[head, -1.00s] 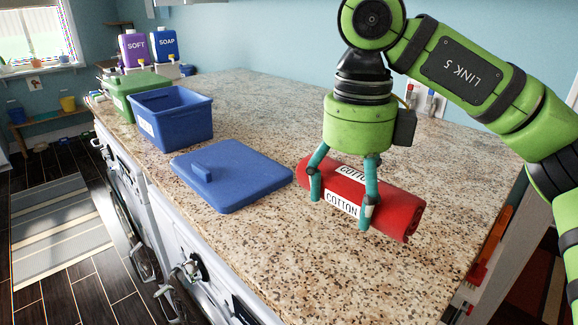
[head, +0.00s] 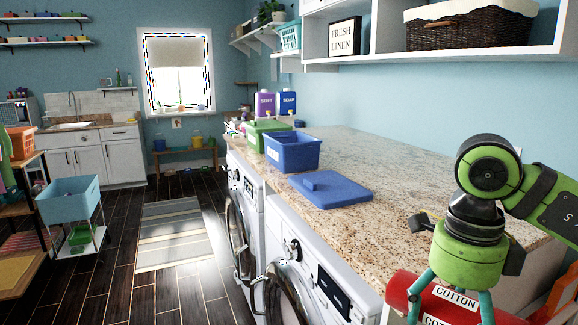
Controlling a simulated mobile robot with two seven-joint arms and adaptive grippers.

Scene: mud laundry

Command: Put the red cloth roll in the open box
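The red cloth roll (head: 402,287), with white COTTON labels, is at the bottom right of the head view, partly cut off by the lower edge. My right gripper (head: 452,308) has its teal fingers around the roll from above; the fingertips are out of frame. The open blue box (head: 292,152) stands upright on the granite counter, well away to the upper left of the gripper. Its inside floor is hidden. A flat blue lid (head: 332,191) lies on the counter just in front of the box. My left gripper is not in view.
A lidded green box (head: 262,135) stands behind the blue box, with purple (head: 265,104) and blue (head: 287,103) dispensers beyond. Washers (head: 290,265) are under the granite counter (head: 385,170). The counter right of the box is clear. A wall shelf (head: 440,57) hangs above.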

